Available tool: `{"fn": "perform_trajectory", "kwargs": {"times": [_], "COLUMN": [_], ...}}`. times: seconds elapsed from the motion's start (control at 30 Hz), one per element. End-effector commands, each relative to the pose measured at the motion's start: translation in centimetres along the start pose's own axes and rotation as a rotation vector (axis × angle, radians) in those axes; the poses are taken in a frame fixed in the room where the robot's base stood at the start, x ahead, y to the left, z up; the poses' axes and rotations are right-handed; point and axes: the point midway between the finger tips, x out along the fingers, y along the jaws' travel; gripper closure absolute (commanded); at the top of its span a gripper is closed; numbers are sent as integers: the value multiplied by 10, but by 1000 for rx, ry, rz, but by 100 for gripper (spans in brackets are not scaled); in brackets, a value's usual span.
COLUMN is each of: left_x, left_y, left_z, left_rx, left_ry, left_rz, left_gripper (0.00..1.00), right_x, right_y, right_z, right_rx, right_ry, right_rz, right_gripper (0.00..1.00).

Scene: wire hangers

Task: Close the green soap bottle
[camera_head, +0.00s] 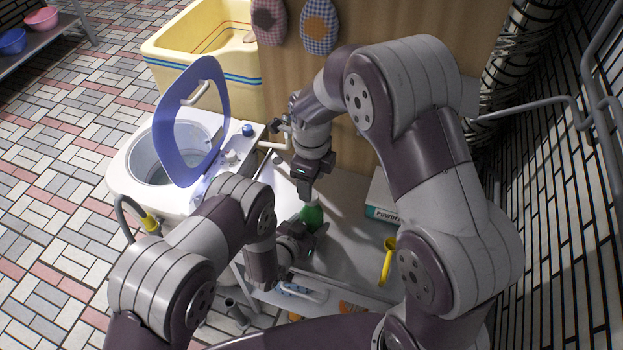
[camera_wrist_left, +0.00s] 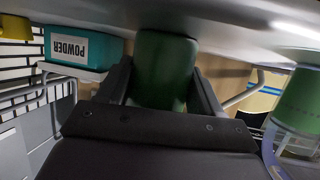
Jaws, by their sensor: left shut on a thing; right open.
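The green soap bottle (camera_head: 312,216) stands on the light shelf top in the head view. My left gripper (camera_head: 298,241) is shut on its body from the near side. In the left wrist view the green bottle (camera_wrist_left: 165,62) sits between the two dark fingers of my left gripper (camera_wrist_left: 160,85). My right gripper (camera_head: 305,186) is open, pointing down just above the bottle's top. The bottle's upper end and any cap are hidden or too small to make out.
The shelf top (camera_head: 345,240) holds a powder box (camera_head: 381,198) and a yellow object (camera_head: 387,262). A washing machine (camera_head: 125,178) with its blue lid (camera_head: 205,120) raised stands left. A second green cylinder (camera_wrist_left: 302,100) shows in the left wrist view; I cannot tell what it is.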

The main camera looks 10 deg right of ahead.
Motion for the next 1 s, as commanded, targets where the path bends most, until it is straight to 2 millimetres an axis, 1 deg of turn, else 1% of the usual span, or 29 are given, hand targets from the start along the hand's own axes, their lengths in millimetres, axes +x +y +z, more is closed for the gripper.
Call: {"fn": "perform_trajectory", "kwargs": {"times": [0.07,0.17,0.27,0.3,0.37,0.4,0.47,0.5,0.57,0.6,0.7,0.8,0.83,0.9,1.0], "left_x": [0,0,0,0,0,0,0,0,0,0,0,0,0,0,0], "left_y": [0,0,0,0,0,0,0,0,0,0,0,0,0,0,0], "left_z": [0,0,0,0,0,0,0,0,0,0,0,0,0,0,0], "left_rx": [0,0,0,0,0,0,0,0,0,0,0,0,0,0,0], "left_ry": [0,0,0,0,0,0,0,0,0,0,0,0,0,0,0], "left_rz": [0,0,0,0,0,0,0,0,0,0,0,0,0,0,0], "left_gripper": [100,100,100,100,100,100,100,100,100,100,100,100,100,100,100], "right_x": [-9,-15,-21,-23,-26,-28,-30,-31,-33,-34,-34,-34,-34,-34,-34], "right_y": [-3,-4,-4,-4,-4,-4,-4,-3,-3,-2,-1,0,0,0,0], "right_z": [3,4,4,4,4,4,4,4,3,2,1,0,0,0,0], "right_rx": [-27,-272,-647,-812,-1059,-1224,-1472,-1635,-1875,-2025,-2354,-2596,-2650,-2745,-2810], "right_ry": [-15,-17,-14,-12,-9,-7,-3,-1,1,2,2,-1,-2,-4,-4], "right_rz": [-14,-20,-25,-25,-26,-27,-26,-24,-21,-18,-9,-1,1,3,3], "right_gripper": [40,40,40,40,40,40,40,40,40,40,40,40,40,40,40]}}
